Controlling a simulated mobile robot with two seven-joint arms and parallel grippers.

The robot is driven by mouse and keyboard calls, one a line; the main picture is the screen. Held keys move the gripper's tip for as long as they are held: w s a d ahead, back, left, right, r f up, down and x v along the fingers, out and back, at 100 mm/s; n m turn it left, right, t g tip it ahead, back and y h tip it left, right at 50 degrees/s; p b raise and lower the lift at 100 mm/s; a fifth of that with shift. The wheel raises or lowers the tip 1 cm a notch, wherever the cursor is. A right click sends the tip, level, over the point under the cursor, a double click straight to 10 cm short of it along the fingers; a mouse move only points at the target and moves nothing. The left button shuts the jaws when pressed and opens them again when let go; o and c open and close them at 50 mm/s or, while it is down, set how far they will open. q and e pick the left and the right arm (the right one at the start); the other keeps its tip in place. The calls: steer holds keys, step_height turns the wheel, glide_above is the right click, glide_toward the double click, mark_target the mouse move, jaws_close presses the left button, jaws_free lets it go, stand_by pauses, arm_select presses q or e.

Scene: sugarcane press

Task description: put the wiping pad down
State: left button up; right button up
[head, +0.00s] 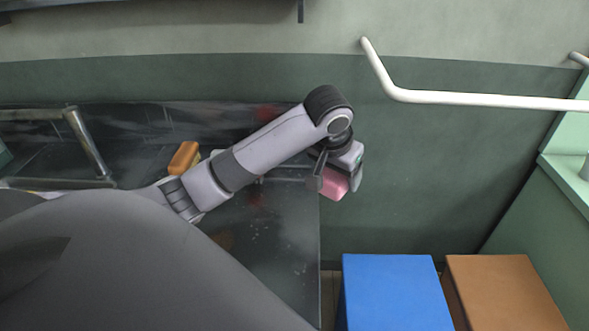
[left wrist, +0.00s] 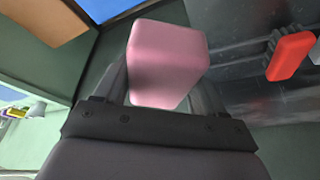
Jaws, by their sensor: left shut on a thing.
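The pink wiping pad (head: 335,183) is a block held between the fingers of my left gripper (head: 338,172), at the right end of the dark counter in the head view. In the left wrist view the pad (left wrist: 167,62) fills the space between the two fingers of the left gripper (left wrist: 165,90), which is shut on it. In the head view the pad's upper part is partly hidden by the gripper. The pad appears to be in the air, though its exact height cannot be told. My right gripper is not in view.
The dark counter (head: 275,245) ends near the pad. An orange block (head: 184,158) lies on it; a red block (left wrist: 290,57) shows in the left wrist view. A blue box (head: 395,290) and a brown box (head: 505,290) stand lower right. A white rail (head: 470,99) crosses the wall.

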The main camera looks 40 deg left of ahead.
arm_select(q)
steer(key=w+a+f+n+b, duration=0.1)
steer(key=w+a, duration=0.3)
steer(key=a, duration=0.6)
steer(key=w+a+f+n, duration=0.1)
steer(key=w+a, duration=0.3)
steer(key=a, duration=0.6)
steer(key=shift+y, duration=0.3)
steer(key=f, duration=0.5)
steer(key=shift+s+f, duration=0.25)
steer(key=shift+f, duration=2.1)
steer(key=shift+f, duration=0.55)
steer(key=o, duration=0.9)
